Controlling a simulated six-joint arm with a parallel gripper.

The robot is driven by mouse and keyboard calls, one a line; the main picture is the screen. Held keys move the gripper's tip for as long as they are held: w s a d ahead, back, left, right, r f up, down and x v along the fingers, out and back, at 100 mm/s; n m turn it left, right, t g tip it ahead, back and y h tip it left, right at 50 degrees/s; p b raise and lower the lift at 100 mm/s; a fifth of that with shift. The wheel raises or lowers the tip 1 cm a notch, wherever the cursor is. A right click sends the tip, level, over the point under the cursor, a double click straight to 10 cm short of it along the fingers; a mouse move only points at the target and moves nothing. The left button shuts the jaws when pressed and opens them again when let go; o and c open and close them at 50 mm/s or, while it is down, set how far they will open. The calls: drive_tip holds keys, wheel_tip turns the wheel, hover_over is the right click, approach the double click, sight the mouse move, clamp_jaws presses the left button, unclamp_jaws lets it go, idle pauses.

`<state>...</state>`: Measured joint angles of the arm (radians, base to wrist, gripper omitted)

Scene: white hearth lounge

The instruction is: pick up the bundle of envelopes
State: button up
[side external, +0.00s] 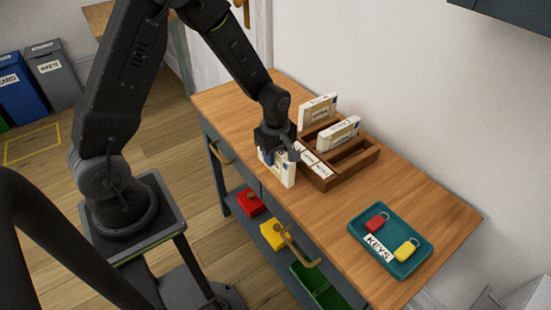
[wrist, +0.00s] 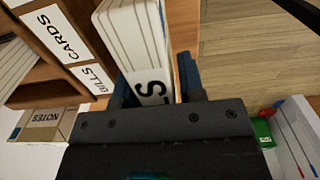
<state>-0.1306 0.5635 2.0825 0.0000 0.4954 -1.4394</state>
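The bundle of envelopes (side external: 285,172) is white and upright near the front edge of the table, with a dark-lettered label. In the wrist view the bundle (wrist: 136,35) shows its white top and a label partly hidden by my gripper. My gripper (side external: 279,155) points down over it. In the wrist view the blue fingers of my gripper (wrist: 156,88) stand on either side of the bundle. I cannot tell whether both fingers press on it, or whether its base touches the table.
A wooden sorter (side external: 322,181) with labelled slots stands right behind, holding two other white bundles (side external: 318,110) (side external: 338,133). A teal key tray (side external: 418,262) lies at the right. Bare tabletop (side external: 365,190) lies between sorter and tray. A wall is behind.

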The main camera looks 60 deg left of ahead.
drive_tip(key=c, duration=0.6)
clamp_jaws()
drive_tip(key=shift+r, duration=0.15)
